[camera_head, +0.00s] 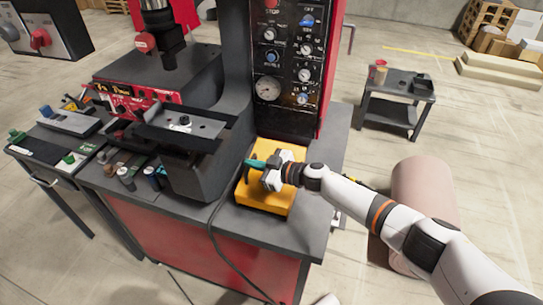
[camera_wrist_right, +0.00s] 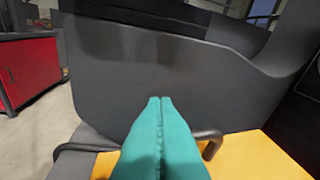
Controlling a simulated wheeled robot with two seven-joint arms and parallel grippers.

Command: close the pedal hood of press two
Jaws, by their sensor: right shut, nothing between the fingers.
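The yellow pedal hood (camera_head: 268,197) sits on the dark bench top beside the base of the red and black press (camera_head: 235,85). My right gripper (camera_head: 250,168) is over the hood's left part, with its teal fingers shut and empty. In the right wrist view, the shut fingertips (camera_wrist_right: 160,99) point toward the dark press base (camera_wrist_right: 150,70). A dark bar (camera_wrist_right: 207,138) passes behind the fingers, above the yellow surface (camera_wrist_right: 240,158). Whether the fingers touch the bar is not clear. My arm and gripper cover part of the hood, so its angle is hard to tell. My left gripper is out of view.
The press's control panel (camera_head: 285,60) rises behind the hood. A black cable (camera_head: 213,240) hangs over the bench's front. A side table with tools (camera_head: 50,150) stands at the left. A small dark cart (camera_head: 395,95) and a pinkish cylinder (camera_head: 425,185) stand at the right.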

